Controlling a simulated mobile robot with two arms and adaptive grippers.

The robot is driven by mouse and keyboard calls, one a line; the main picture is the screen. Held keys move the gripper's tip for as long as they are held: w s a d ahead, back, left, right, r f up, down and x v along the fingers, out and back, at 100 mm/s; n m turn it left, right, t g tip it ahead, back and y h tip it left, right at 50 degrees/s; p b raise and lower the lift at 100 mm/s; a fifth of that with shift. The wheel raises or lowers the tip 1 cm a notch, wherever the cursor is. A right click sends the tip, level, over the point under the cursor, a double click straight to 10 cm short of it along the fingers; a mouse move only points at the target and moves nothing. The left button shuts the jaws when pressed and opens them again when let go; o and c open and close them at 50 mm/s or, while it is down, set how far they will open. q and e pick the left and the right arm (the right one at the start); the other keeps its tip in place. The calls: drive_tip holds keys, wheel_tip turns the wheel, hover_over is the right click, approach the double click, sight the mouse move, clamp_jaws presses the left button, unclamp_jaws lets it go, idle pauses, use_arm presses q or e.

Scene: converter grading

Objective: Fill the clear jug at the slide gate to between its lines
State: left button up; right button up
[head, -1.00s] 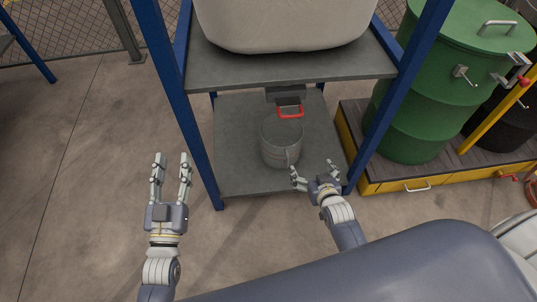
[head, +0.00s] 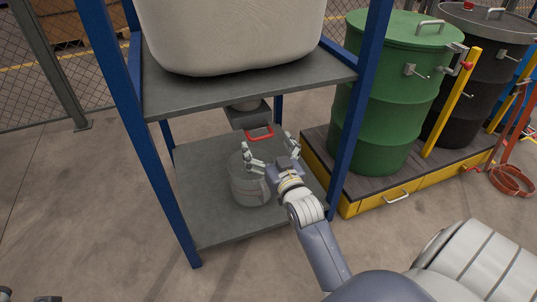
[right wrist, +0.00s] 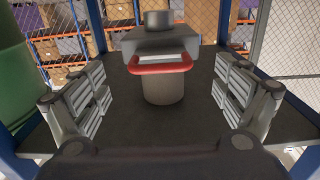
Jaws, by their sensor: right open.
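The clear jug (head: 243,190) stands upright on the lower shelf (head: 200,215) of the blue rack, below the slide gate (head: 245,115). Faint lines show on its side, but its fill level cannot be read. The gate has a red handle (head: 261,133), seen straight ahead in the right wrist view (right wrist: 160,66). My right gripper (head: 269,148) is open and empty, with its fingers spread on either side of the handle, short of it. A grey-brown cylinder (right wrist: 163,90) shows under the gate. Only the fingertips of my left gripper (head: 27,297) show, apart, at the bottom left.
A large pale bag (head: 235,35) sits on the upper shelf (head: 220,88) above the gate. Blue rack posts (head: 355,115) stand close to my right arm. A green drum (head: 385,100) stands right on a yellow-edged pallet (head: 365,202). The floor at left is clear.

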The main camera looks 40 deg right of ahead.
sight(262, 137)
drive_tip(key=b+x, duration=0.2)
drive_tip(key=x, duration=0.6)
drive_tip(key=shift+a, duration=0.1)
drive_tip(key=shift+c, duration=0.3)
drive_tip(key=shift+s, duration=0.1)
drive_tip(key=c, duration=1.4)
drive_tip(key=p+v, duration=0.2)
drive_tip(key=v, duration=0.1)
drive_tip(key=shift+s+f, duration=0.1)
drive_tip(key=shift+s, duration=0.15)
idle(4.8)
